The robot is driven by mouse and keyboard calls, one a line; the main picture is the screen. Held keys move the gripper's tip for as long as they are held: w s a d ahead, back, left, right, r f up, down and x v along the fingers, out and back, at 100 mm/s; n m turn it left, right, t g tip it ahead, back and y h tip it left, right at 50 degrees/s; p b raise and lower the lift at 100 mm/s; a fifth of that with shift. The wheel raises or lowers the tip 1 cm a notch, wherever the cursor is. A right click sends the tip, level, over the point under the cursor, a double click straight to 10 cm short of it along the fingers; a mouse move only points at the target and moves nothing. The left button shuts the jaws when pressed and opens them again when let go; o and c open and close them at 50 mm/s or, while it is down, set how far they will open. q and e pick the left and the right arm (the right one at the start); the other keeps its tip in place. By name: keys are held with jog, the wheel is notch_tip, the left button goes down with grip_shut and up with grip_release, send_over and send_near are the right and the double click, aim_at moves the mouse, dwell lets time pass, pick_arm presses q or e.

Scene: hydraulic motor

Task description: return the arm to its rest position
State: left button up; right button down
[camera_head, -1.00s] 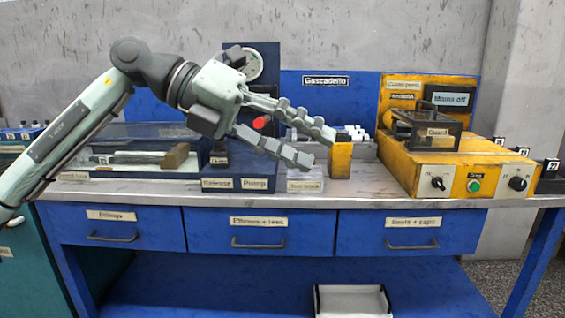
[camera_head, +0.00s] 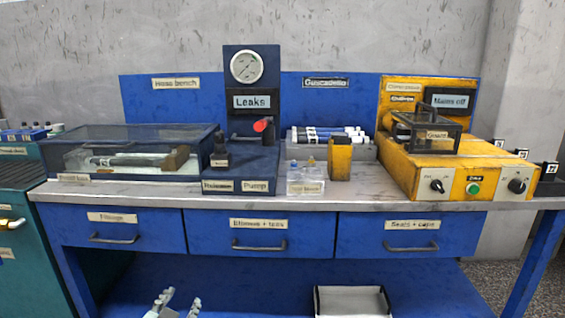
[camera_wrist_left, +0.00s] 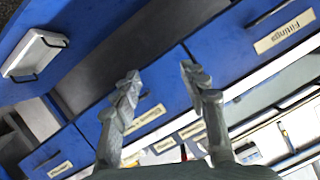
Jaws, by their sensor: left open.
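My left gripper (camera_head: 177,304) shows only as two fingertips at the bottom edge of the head view, low in front of the bench. In the left wrist view the gripper (camera_wrist_left: 158,85) has its two fingers spread apart with nothing between them. The blue drawers of the bench lie beyond the fingers there. The rest of my left arm is out of the head view. My right gripper is in neither view.
The blue workbench has a grey top (camera_head: 400,204) carrying a clear-lidded box (camera_head: 90,140), a gauge panel (camera_head: 244,66), a yellow block (camera_head: 340,160) and a yellow control unit (camera_head: 450,165). A white tray (camera_head: 352,300) lies on the lower shelf. A teal cabinet (camera_head: 20,240) stands left.

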pick_arm(q)
jog(key=s+a+f+n+g, duration=0.1)
jog(key=s+f+g, duration=0.4)
jog(key=s+f, duration=0.5)
jog(key=s+a+f+n+g, duration=0.1)
jog(key=s+a+f+g, duration=0.2)
jog(key=s+f+g, duration=0.3)
jog(key=s+f, duration=0.5)
jog(key=s, duration=0.6)
jog(key=shift+s+f+n+y, duration=0.2)
jog(key=shift+s+n+y, duration=0.1)
jog(key=shift+s, duration=0.1)
